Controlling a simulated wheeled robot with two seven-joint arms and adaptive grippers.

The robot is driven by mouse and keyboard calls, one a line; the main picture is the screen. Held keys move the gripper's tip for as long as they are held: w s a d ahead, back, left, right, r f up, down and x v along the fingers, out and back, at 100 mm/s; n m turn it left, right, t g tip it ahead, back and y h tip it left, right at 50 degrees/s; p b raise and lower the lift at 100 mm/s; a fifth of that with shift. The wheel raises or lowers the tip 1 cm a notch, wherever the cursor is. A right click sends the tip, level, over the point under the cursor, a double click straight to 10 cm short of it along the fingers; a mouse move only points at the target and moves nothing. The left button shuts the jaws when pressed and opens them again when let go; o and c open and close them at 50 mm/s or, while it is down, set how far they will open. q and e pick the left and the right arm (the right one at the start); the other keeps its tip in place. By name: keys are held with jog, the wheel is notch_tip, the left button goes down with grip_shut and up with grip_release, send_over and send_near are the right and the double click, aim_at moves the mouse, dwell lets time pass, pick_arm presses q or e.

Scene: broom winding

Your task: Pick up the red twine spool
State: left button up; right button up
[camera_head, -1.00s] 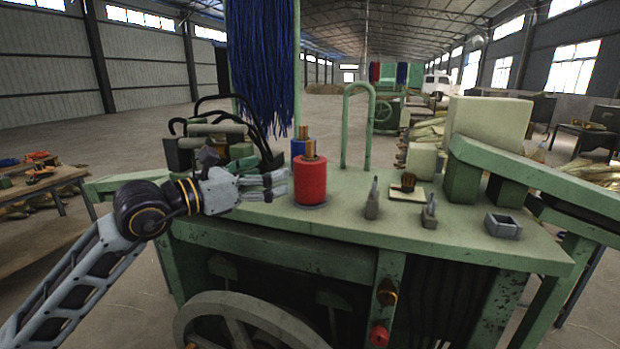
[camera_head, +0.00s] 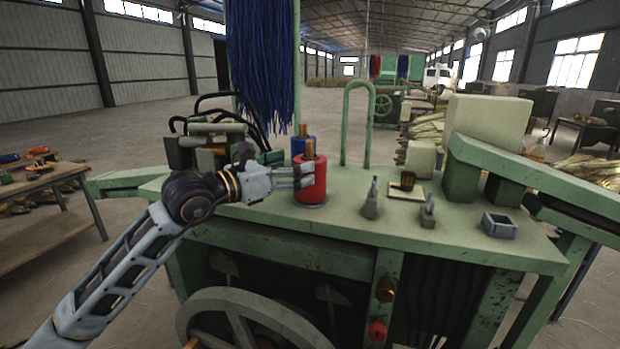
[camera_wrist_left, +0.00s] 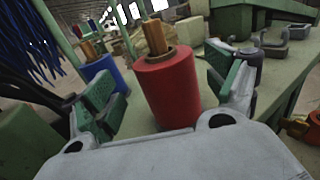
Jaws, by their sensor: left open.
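The red twine spool (camera_head: 313,184) stands upright on a round base on the green machine table (camera_head: 340,235), with a brass-coloured core at its top. In the left wrist view the red spool (camera_wrist_left: 168,88) stands between the two green-padded fingers. My left gripper (camera_head: 303,178) is open at the spool's left side, and its fingers reach around it. In the left wrist view my left gripper (camera_wrist_left: 165,100) shows gaps between each finger and the spool. A blue spool (camera_head: 299,146) stands just behind the red one and also shows in the left wrist view (camera_wrist_left: 103,75). My right gripper is out of view.
Blue strands (camera_head: 262,65) hang behind the spools. A green hoop (camera_head: 358,120) rises from the table. Dark cables and blocks (camera_head: 215,145) lie behind my left gripper. Small grey fittings (camera_head: 370,203) and an open box (camera_head: 500,225) stand to the right.

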aim_at(303, 158)
pick_arm(q)
jog(key=shift+d, duration=0.1)
jog(key=shift+w+d, duration=0.15)
jog(key=shift+w, duration=0.05)
jog(key=shift+w+d+r+p, duration=0.15)
jog(key=shift+w+d+p, duration=0.2)
jog(key=shift+d+p, duration=0.15)
jog(key=p+x, duration=0.1)
jog(key=x, duration=0.2)
jog(key=shift+d, duration=0.25)
jog(key=c, duration=1.3)
jog(key=shift+o, duration=0.2)
jog(key=shift+r, duration=0.6)
notch_tip(303, 158, up, 7)
jog(key=shift+f+b, duration=0.1)
jog(key=shift+b, duration=0.45)
jog(key=shift+r, duration=1)
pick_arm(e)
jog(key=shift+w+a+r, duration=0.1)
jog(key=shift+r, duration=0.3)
